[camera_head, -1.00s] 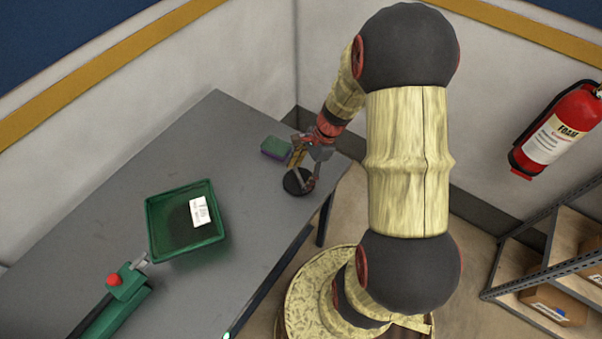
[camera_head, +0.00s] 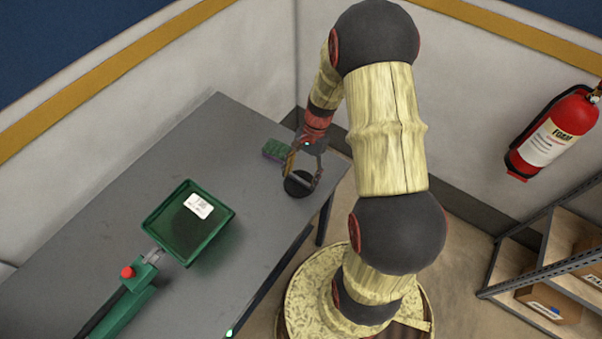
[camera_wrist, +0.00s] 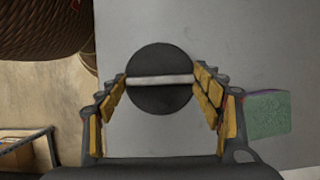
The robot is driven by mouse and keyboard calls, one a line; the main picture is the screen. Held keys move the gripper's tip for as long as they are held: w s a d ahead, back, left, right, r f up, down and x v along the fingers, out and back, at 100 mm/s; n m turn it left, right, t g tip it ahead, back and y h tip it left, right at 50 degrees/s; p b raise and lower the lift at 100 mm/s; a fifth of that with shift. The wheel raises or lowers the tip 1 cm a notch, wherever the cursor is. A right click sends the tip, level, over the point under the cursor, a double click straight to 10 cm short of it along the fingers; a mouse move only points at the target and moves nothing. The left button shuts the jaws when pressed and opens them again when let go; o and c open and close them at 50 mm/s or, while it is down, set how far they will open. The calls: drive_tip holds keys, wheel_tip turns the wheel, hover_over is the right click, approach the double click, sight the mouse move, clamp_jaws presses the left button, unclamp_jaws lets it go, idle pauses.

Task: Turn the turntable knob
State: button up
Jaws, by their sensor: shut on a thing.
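The turntable knob is a black round disc (camera_head: 297,190) with a pale grey bar across its top, near the table's right end. The wrist view shows the disc (camera_wrist: 160,101) from above, with the bar (camera_wrist: 160,81) running nearly left to right. My gripper (camera_wrist: 161,79) points down over the knob, its yellow-padded fingers at the two ends of the bar, shut on it. In the head view my gripper (camera_head: 304,177) stands above the disc and partly covers it.
A green and purple sponge-like block (camera_head: 276,150) lies just left of the gripper. A green tray (camera_head: 215,236) with a white label, joined to a green device with a red button (camera_head: 128,272), sits on the grey table (camera_head: 90,225). A fire extinguisher (camera_head: 553,135) hangs at right.

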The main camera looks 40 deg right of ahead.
drive_tip(key=n+g+p, duration=0.1)
drive_tip(key=n, duration=0.1)
drive_tip(key=n+h, duration=0.1)
drive_tip(key=n, duration=0.2)
drive_tip(key=shift+w+a+n+g+p, duration=0.15)
drive_tip(key=shift+n+g+p, duration=0.15)
drive_tip(key=shift+g+p, duration=0.1)
drive_tip(key=n+h, duration=0.1)
drive_tip(key=n, duration=0.1)
drive_tip(key=n+g+h+p, duration=0.1)
drive_tip(key=n, duration=0.2)
drive_tip(key=shift+n, duration=0.3)
drive_tip(key=o, duration=1.2)
drive_tip(key=shift+a, duration=0.1)
drive_tip(key=shift+c, duration=0.2)
drive_tip(key=v, duration=1.2)
drive_tip(key=shift+w, duration=0.15)
drive_tip(key=shift+a, duration=0.1)
